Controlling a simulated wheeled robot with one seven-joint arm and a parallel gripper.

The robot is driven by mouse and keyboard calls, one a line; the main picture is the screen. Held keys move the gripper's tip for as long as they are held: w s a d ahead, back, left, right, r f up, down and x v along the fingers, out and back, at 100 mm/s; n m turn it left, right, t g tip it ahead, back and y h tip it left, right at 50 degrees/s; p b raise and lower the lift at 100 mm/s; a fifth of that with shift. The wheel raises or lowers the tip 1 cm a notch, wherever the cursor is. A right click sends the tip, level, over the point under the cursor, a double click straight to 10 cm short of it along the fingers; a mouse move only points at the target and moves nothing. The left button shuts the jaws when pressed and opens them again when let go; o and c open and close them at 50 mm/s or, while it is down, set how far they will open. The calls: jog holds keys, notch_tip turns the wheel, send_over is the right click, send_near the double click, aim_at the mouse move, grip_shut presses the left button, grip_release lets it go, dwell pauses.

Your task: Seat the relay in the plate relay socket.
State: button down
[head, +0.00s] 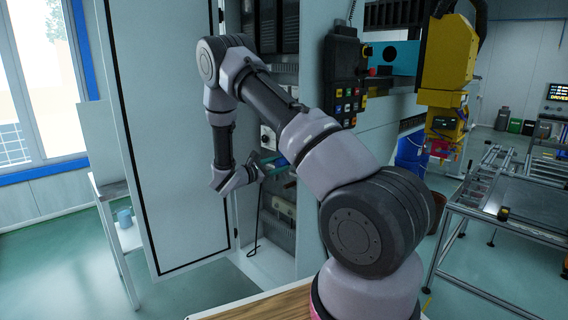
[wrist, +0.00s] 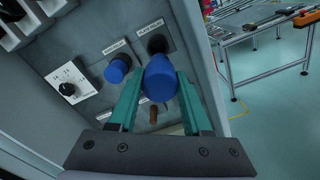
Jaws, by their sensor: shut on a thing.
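My gripper (wrist: 160,85) has teal fingers and is shut on the blue rounded relay (wrist: 161,80). The relay is in front of the panel in the wrist view, just below the dark round plate relay socket (wrist: 157,43). Part of the socket's dark opening shows above the relay. I cannot tell whether the relay touches the panel. In the head view my gripper (head: 274,164) reaches into the open cabinet; the relay cannot be made out there.
A second blue rounded part (wrist: 117,69) sits on the panel to the left, under its own label. A black rotary knob (wrist: 68,89) is farther left. A small brown part (wrist: 153,113) shows between the fingers. The cabinet door (head: 165,130) stands open at left.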

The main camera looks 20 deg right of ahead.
jog(key=shift+w+d, duration=0.15)
jog(key=shift+w, duration=0.05)
jog(key=shift+s+r, duration=0.1)
jog(key=shift+r, duration=0.05)
jog(key=shift+d, duration=0.2)
jog(key=shift+x, duration=2.7)
jog(key=shift+x, duration=2.5)
jog(key=shift+c, duration=1.3)
grip_release()
jog(key=shift+r, duration=0.1)
